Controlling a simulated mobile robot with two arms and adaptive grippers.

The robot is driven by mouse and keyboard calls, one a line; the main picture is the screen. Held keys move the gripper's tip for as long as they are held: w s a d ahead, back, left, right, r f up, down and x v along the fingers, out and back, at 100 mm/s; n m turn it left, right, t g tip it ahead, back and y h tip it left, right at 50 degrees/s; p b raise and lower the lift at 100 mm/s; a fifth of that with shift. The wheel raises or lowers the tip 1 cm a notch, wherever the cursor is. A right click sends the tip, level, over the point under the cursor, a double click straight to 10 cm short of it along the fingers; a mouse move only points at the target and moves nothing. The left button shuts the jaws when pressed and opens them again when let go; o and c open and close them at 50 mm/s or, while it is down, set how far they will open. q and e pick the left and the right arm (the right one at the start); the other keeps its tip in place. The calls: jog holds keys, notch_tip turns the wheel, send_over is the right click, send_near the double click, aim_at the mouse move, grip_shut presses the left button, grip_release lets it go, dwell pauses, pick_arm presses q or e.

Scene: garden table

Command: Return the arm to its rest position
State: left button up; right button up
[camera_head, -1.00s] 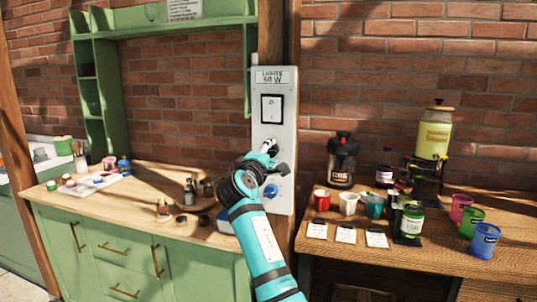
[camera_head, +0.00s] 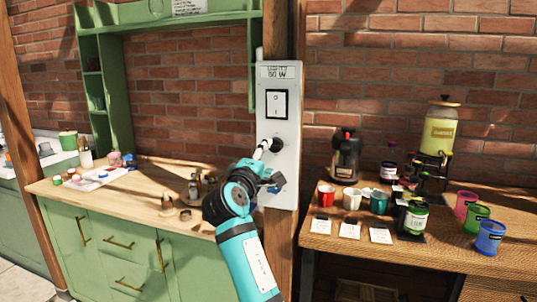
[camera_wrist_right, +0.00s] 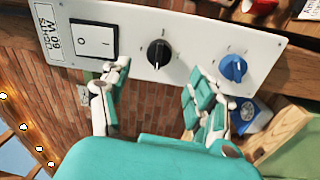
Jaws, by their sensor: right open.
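My right gripper (camera_head: 271,164) is open and empty in front of the white wall panel (camera_head: 291,195). In the right wrist view its two fingers (camera_wrist_right: 155,84) are spread apart below the panel (camera_wrist_right: 203,45), with bare brick between them. The panel has a rocker switch (camera_wrist_right: 95,40), a black knob (camera_wrist_right: 159,53) and a blue knob (camera_wrist_right: 233,68). In the head view the fingers overlap the panel's lower half and partly hide the knobs. Contact with the panel cannot be told. My left gripper is not in view.
A wooden table (camera_head: 440,254) at right holds a black flask (camera_head: 345,158), a yellow drink dispenser (camera_head: 440,130), several cups and jars. A green cabinet (camera_head: 110,250) at left has paints and small bottles on its wooden top. A wooden post stands behind the panel.

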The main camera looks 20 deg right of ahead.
jog(key=shift+s+a, duration=0.1)
notch_tip(320, 180, down, 27)
jog(key=w+a+n+g+y, duration=0.2)
jog(key=w+y, duration=0.1)
jog(key=y, duration=0.2)
jog(key=s+f+g+y, duration=0.1)
jog(key=s+f, duration=0.3)
jog(key=f, duration=0.6)
jog(key=s+f+m+g+y+p, duration=0.15)
jog(key=s+f, duration=0.35)
jog(key=f, duration=0.5)
jog(key=s+f+n+g+y, duration=0.15)
jog(key=s+f, duration=0.25)
jog(key=f, duration=0.6)
jog(key=s+d+f+m+g+y, duration=0.15)
jog(key=s+f+m+g, duration=0.3)
jog(key=s+f, duration=1.75)
jog(key=s+d+f+m+g, duration=0.1)
jog(key=s+d+f, duration=0.1)
jog(key=s, duration=0.8)
jog(key=s+d+f+m+g, duration=0.1)
jog(key=s+f+m, duration=0.1)
jog(key=s, duration=0.9)
jog(key=s+d+f+m+g, duration=0.1)
jog(key=s+d+f+g, duration=0.1)
jog(key=s, duration=0.9)
jog(key=shift+s+d+m+p, duration=0.15)
jog(key=shift+d+m+p, duration=0.15)
jog(key=shift+m, duration=0.05)
